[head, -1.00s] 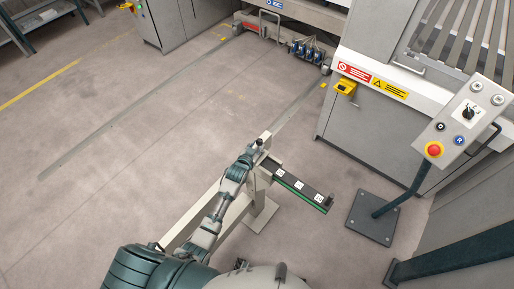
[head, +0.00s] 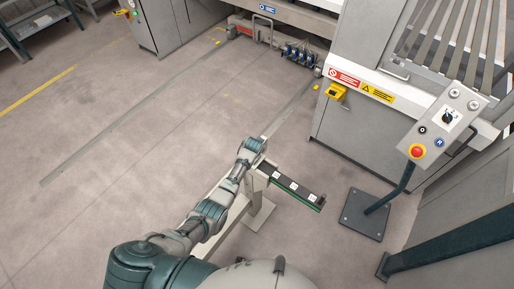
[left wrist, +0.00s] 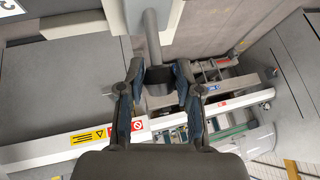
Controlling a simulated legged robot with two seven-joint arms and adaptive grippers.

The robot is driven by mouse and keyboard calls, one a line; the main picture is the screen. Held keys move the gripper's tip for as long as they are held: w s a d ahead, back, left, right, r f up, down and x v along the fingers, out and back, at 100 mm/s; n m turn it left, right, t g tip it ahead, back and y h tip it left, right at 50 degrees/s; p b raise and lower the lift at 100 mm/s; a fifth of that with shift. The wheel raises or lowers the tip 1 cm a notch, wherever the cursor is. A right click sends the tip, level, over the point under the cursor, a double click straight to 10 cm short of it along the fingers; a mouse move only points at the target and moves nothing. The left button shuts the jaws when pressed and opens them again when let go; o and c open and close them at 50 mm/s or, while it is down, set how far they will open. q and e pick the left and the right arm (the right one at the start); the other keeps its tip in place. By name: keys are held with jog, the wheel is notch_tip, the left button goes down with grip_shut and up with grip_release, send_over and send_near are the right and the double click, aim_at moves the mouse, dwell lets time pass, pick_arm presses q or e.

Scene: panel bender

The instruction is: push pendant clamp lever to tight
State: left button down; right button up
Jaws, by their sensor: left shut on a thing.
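My left gripper (left wrist: 158,82) shows in the left wrist view with its two fingers closed on the dark round end (left wrist: 157,80) of a grey rod-like lever (left wrist: 151,35). The rod runs up from between the fingers toward a pale grey block. In the head view my left gripper (head: 255,146) is at the top of a beige post, where it largely hides the lever. The pendant (head: 440,125), a grey control box with a red button and several other controls, stands to the right on a dark stem. My right gripper is not in view.
A dark green-edged bar (head: 291,187) with white tags sticks out right of the gripper. The pendant's dark base plate (head: 363,214) is on the floor. The grey machine (head: 365,125) with warning labels stands behind. The floor to the left is clear.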

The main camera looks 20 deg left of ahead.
pick_arm(q)
jog(key=shift+w+a+f+g, duration=0.1)
jog(key=shift+w+f+g, duration=0.1)
jog(key=shift+g, duration=0.1)
jog(key=c, duration=1)
grip_release()
jog(key=shift+o, duration=1.1)
jog(key=shift+w+f, duration=0.15)
jog(key=shift+w, duration=0.05)
jog(key=shift+w+f, duration=0.2)
jog(key=v, duration=1.1)
jog(key=shift+s+r, duration=0.2)
jog(key=shift+r, duration=0.15)
